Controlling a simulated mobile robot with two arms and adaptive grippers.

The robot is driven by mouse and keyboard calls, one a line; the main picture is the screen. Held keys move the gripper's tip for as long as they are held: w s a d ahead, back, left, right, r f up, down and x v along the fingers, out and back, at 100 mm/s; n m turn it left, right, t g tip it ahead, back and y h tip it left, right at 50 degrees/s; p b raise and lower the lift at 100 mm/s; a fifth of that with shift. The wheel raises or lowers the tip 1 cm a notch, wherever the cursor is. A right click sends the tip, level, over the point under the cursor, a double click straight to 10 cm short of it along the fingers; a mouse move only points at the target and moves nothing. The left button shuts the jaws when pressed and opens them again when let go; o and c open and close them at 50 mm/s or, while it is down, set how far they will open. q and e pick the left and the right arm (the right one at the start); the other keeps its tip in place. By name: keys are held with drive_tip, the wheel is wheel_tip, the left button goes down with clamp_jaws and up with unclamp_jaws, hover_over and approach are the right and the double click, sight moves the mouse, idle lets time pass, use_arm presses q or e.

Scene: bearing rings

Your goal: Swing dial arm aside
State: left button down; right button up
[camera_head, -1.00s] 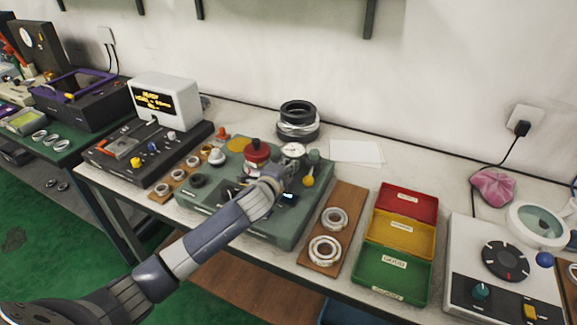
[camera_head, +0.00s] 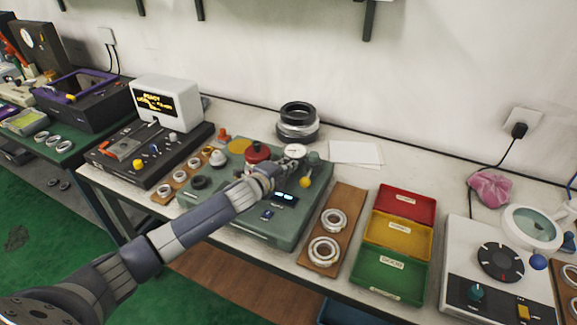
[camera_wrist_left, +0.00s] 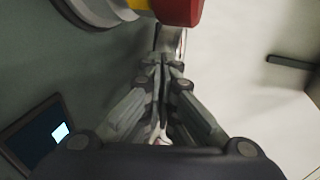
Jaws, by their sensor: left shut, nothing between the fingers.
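The green measuring fixture (camera_head: 225,220) stands on the bench with a round white dial gauge (camera_head: 294,151) at its back right. A yellow ball knob (camera_head: 306,181) is just right of and below the dial. A red cap (camera_head: 257,152) sits left of the dial; a red part also shows at the top of the left wrist view (camera_wrist_left: 180,8). My left gripper (camera_head: 270,172) is shut and empty, between the red cap and the yellow knob, over the fixture. In the wrist view its closed fingertips (camera_wrist_left: 162,62) point at a pale metal part (camera_wrist_left: 172,42). Contact cannot be told. The dial arm itself is largely hidden.
A wooden board with two bearing rings (camera_head: 333,221) lies right of the fixture, then red, yellow and green bins (camera_head: 390,285). A grey dial box (camera_head: 500,262) stands far right. Black and silver rings (camera_head: 298,122) are stacked behind. A control box (camera_head: 150,155) is at left.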

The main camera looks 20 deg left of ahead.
use_arm(q)
drive_tip(key=shift+w+a+r+m+h+p, duration=0.15)
drive_tip(key=shift+w+a+m+h+p, duration=0.2)
drive_tip(key=shift+m+h, duration=0.15)
drive_tip(key=shift+w, duration=0.35)
drive_tip(key=shift+w+a+p, duration=0.15)
drive_tip(key=shift+w+p, duration=0.2)
drive_tip(key=shift+w+a+f, duration=0.15)
drive_tip(key=shift+w+f, duration=0.05)
drive_tip(key=shift+w, duration=0.35)
use_arm(e)
drive_tip(key=shift+w+a+r, duration=0.1)
drive_tip(key=shift+w+r, duration=0.15)
drive_tip(key=shift+r, duration=0.3)
drive_tip(key=shift+w+a+r, duration=0.1)
drive_tip(key=shift+w+r, duration=0.15)
drive_tip(key=shift+r, duration=0.25)
drive_tip(key=shift+d, duration=0.2)
use_arm(q)
drive_tip(key=v, duration=1.2)
drive_tip(key=shift+r, duration=0.2)
use_arm(e)
drive_tip(key=shift+a, duration=0.1)
use_arm(q)
drive_tip(key=shift+f, duration=0.1)
